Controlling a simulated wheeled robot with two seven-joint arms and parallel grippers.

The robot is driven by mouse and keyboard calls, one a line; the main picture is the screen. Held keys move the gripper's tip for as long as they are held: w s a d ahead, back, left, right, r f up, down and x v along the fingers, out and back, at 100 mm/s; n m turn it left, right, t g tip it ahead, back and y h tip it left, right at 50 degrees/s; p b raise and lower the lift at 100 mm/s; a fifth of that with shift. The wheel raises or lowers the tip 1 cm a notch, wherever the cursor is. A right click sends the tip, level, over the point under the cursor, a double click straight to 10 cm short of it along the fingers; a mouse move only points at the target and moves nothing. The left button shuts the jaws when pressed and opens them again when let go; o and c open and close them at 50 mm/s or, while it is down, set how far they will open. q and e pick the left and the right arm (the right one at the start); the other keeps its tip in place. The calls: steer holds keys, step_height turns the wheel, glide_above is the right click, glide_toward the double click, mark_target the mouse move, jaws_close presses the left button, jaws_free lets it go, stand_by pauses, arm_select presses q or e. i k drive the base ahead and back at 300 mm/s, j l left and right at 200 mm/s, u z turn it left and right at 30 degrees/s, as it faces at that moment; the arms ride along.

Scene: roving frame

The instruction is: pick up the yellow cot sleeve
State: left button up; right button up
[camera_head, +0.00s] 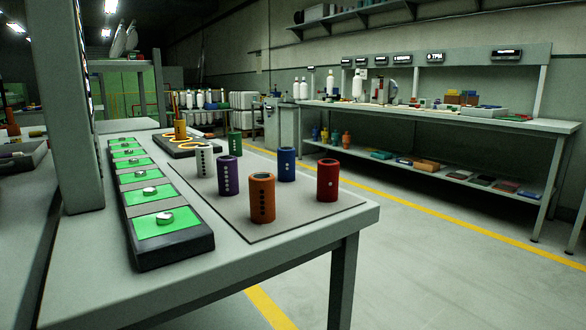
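Several upright cylindrical sleeves stand on a grey mat (262,224) on the near bench: an orange one (262,203) with dark dots, a red one (327,184), a blue one (286,168), a purple one (228,180), a white one (204,163) and a green one (235,146). A yellow-orange sleeve-like piece (180,131) stands behind them at a dark board (190,151) with a yellow looped line. It is small here, and I cannot tell for sure that it is the yellow sleeve. Neither of my grippers is in view.
A long black strip (177,247) with green pads and metal discs lies along the bench's left side. A grey post (72,110) rises at the left. A loaded shelf bench (470,121) stands at the back right. The floor (430,255) between is clear.

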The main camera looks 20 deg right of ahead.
mark_target(179, 129)
steer(key=i+l+z, duration=0.3)
steer(key=l, duration=0.45)
steer(key=i+l+z, duration=0.3)
steer(key=l, duration=0.45)
steer(key=i+l+z, duration=0.3)
steer(key=i+l, duration=0.15)
steer(key=l, duration=0.15)
steer(key=i+l+z, duration=0.3)
steer(key=i+l, duration=0.15)
steer(key=i+l+u, duration=0.1)
steer(key=i+u, duration=0.25)
steer(key=i, duration=0.15)
